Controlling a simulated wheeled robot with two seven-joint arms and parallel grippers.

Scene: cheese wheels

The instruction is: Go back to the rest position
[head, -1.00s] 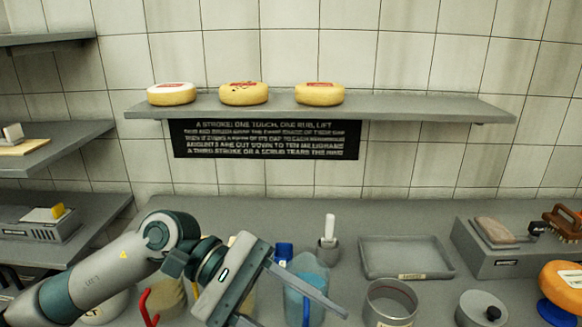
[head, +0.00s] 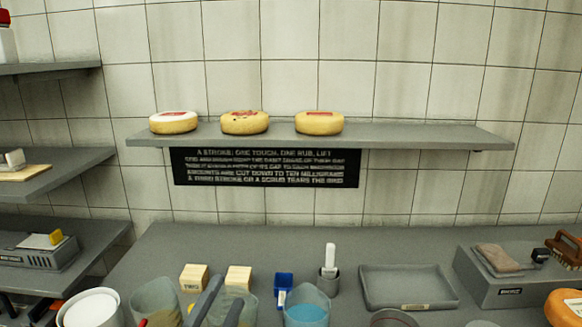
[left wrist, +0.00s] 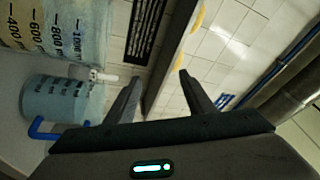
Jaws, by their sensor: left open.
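My left gripper (head: 219,300) shows at the bottom of the head view, with only its two fingers in the picture. They stand apart with nothing between them, in front of the jugs. In the left wrist view the same gripper (left wrist: 157,95) is open and empty, its fingers pointing toward the tiled wall and the shelf. My right gripper is not in view.
Three cheese wheels (head: 245,122) sit on the wall shelf (head: 420,136) above a black sign (head: 265,167). On the counter are wooden blocks (head: 194,278), a jug of blue liquid (head: 307,306), a grey tray (head: 405,285) and an orange cheese (head: 566,307) at right.

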